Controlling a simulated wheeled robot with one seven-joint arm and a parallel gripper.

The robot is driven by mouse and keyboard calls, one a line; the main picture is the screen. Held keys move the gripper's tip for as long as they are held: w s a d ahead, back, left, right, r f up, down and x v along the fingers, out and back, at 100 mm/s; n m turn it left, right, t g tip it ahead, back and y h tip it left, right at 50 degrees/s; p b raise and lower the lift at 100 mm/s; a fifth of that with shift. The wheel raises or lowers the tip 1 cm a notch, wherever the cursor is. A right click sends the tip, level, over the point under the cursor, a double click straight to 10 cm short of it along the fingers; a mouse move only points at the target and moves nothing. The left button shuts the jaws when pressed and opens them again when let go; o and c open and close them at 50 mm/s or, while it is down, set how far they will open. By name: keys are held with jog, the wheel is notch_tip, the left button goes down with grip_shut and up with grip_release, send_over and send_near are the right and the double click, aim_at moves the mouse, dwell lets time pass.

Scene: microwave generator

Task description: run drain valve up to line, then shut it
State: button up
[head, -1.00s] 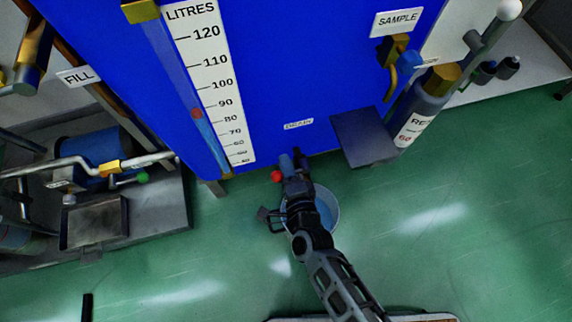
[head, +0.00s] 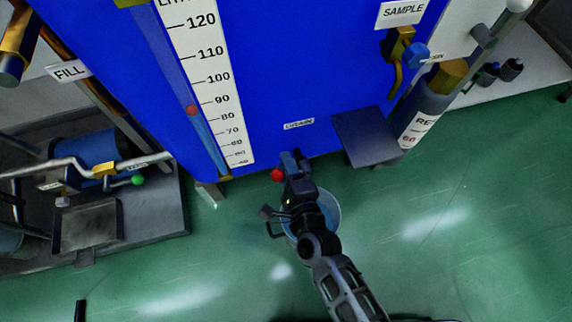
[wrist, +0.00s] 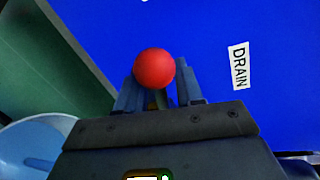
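The red ball knob (head: 277,176) of the drain valve is at the blue tank's lower edge, below the DRAIN label (head: 299,124). My gripper (head: 290,158) is beside the knob, just right of it in the head view. In the wrist view the red knob (wrist: 154,68) shows between my two separated fingers (wrist: 160,92); contact with it cannot be told. The valve body is mostly hidden by the gripper. A round bucket (head: 335,204) stands on the floor below, partly covered by my arm; its pale blue rim also shows in the wrist view (wrist: 55,122).
The tank's litre scale (head: 213,70) stands beside a sight tube whose red marker (head: 191,110) is near 90. A dark shelf (head: 366,137) juts out right of the drain. A sample valve (head: 405,52) is above it. Green floor is clear to the right.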

jog(key=p+v, duration=0.1)
jog(key=v, duration=0.7)
jog(key=shift+a, duration=0.1)
dwell(1.2)
jog(key=w, duration=0.2)
jog(key=w+a+f+h, duration=0.1)
jog(key=w, duration=0.2)
jog(key=w+a+m+h, duration=0.1)
jog(key=w, duration=0.1)
jog(key=shift+w+f+p, duration=0.3)
dwell(0.3)
jog(key=shift+c, duration=0.3)
grip_shut()
dwell(0.3)
